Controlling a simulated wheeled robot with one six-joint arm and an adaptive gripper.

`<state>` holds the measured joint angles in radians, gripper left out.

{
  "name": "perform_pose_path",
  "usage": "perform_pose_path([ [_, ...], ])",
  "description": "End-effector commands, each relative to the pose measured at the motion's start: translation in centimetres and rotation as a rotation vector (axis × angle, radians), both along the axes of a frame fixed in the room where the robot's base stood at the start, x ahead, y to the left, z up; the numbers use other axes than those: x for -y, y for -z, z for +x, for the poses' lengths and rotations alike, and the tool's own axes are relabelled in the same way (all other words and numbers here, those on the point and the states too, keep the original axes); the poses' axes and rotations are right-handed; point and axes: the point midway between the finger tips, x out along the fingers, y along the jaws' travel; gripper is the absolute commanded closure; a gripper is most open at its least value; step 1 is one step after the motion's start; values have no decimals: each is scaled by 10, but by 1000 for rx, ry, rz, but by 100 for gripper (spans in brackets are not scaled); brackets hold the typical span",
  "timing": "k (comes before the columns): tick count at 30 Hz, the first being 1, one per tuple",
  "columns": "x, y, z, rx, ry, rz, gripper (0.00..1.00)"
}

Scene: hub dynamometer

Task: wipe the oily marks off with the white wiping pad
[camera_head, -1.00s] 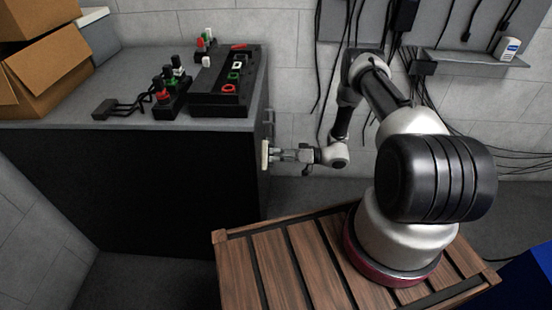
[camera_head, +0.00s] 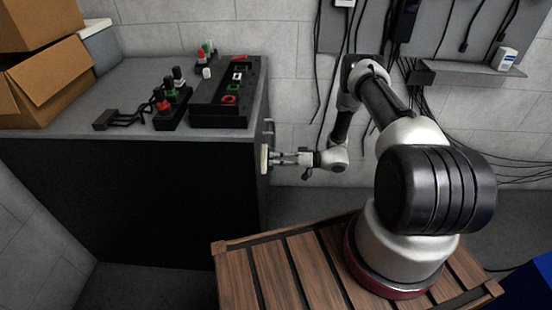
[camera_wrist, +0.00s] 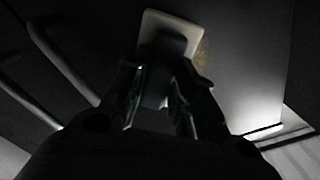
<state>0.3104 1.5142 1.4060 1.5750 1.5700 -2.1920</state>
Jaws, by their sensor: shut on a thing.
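The white wiping pad (camera_head: 264,159) is upright against or very near the side face of the grey-topped cabinet (camera_head: 200,180). My gripper (camera_head: 277,159) is shut on the pad's back and reaches in from the right. In the wrist view my gripper (camera_wrist: 158,75) has its two fingers on the dark grip block (camera_wrist: 166,46) behind the pale pad (camera_wrist: 156,22). A faint brownish oily mark (camera_wrist: 206,50) shows on the panel just right of the pad. Whether the pad touches the panel is hard to tell, and the panel behind it is hidden.
Bar handles (camera_wrist: 48,55) stand out from the panel at left in the wrist view. A black control box (camera_head: 226,103), a connector block (camera_head: 171,108) and cardboard boxes (camera_head: 45,80) sit on the cabinet. A shelf with a bottle (camera_head: 507,59) and hanging cables are at right.

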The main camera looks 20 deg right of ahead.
Motion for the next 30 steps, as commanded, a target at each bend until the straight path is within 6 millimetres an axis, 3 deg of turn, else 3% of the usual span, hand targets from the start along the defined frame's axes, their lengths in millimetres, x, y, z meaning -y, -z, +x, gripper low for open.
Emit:
perform_pose_path([
  [22, -19, 0, -53, -2, -3, 0, 93],
  [30, -19, -3, -59, 1, -2, 0, 93],
])
